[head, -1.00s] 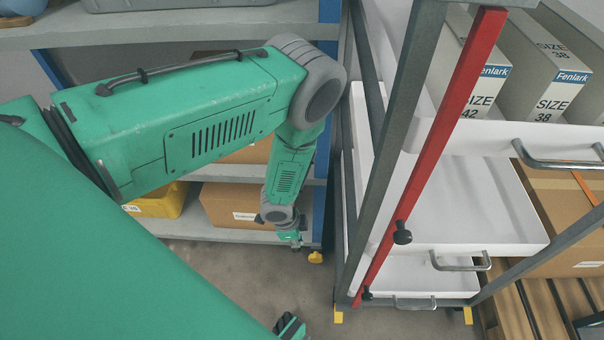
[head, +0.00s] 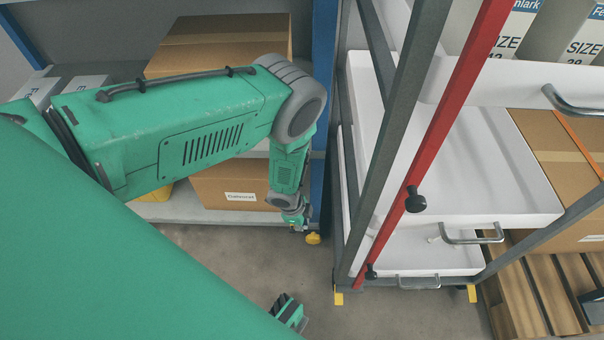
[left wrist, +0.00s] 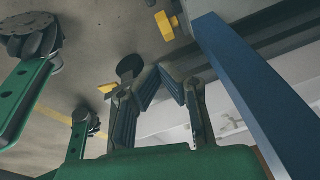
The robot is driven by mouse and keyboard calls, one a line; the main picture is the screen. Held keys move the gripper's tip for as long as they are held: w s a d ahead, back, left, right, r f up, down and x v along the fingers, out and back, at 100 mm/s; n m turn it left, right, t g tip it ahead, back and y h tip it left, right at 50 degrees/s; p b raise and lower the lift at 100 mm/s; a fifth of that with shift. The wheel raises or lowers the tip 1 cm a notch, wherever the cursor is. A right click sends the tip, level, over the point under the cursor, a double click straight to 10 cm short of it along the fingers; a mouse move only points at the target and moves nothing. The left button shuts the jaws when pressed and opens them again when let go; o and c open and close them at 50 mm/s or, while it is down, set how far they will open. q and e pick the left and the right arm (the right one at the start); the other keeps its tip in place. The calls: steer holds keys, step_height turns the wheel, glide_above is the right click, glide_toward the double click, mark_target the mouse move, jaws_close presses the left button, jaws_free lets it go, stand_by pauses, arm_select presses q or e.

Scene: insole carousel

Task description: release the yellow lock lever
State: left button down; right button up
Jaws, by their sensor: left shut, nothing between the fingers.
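A small yellow piece (head: 313,238) shows low by the foot of the blue post, just right of my left gripper (head: 297,227). More yellow pieces (head: 338,298) (head: 472,293) sit at the feet of the grey rack. I cannot tell which is the lock lever. In the left wrist view my left gripper (left wrist: 161,70) is shut and empty, its fingers meeting at the tips. A yellow block (left wrist: 165,26) lies beyond the tips, apart from them. A smaller yellow tab (left wrist: 107,88) shows left of the fingers, near a dark round part (left wrist: 130,66). My right gripper is out of view.
The grey rack (head: 388,130) with a red bar (head: 440,125) and white trays (head: 500,208) stands right of my arm. The blue post (head: 321,110) and shelves with cardboard boxes (head: 235,190) stand behind it. Bare floor (head: 235,260) lies in front.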

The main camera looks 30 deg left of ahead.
mark_target(292, 231)
arm_select(q)
step_height(292, 231, down, 7)
steer(key=a+b, duration=0.2)
steer(key=b, duration=0.1)
steer(key=shift+a+f, duration=0.15)
steer(key=shift+a, duration=0.1)
steer(key=shift+s+d, duration=0.1)
